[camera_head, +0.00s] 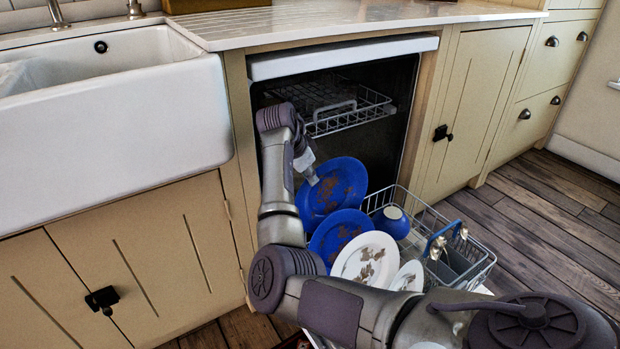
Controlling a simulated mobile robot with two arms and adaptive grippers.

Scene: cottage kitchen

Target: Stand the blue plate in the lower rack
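A blue plate (345,184) with brown stains is tilted up at the back of the pulled-out lower rack (470,224). My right gripper (313,178) is at its upper left rim and appears shut on it; the fingertips are small and partly hidden. The plate's lower edge is hidden, so I cannot tell whether it touches the rack. A second stained blue plate (330,233) stands in front of it in the rack. My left gripper is not in view.
Two white plates, one larger (362,262) and one smaller (407,277), stand in front. A blue cup or bowl (394,222) and a cutlery basket (455,262) are on the rack's right. The upper rack (345,118) is inside the dishwasher. The sink (110,120) is left.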

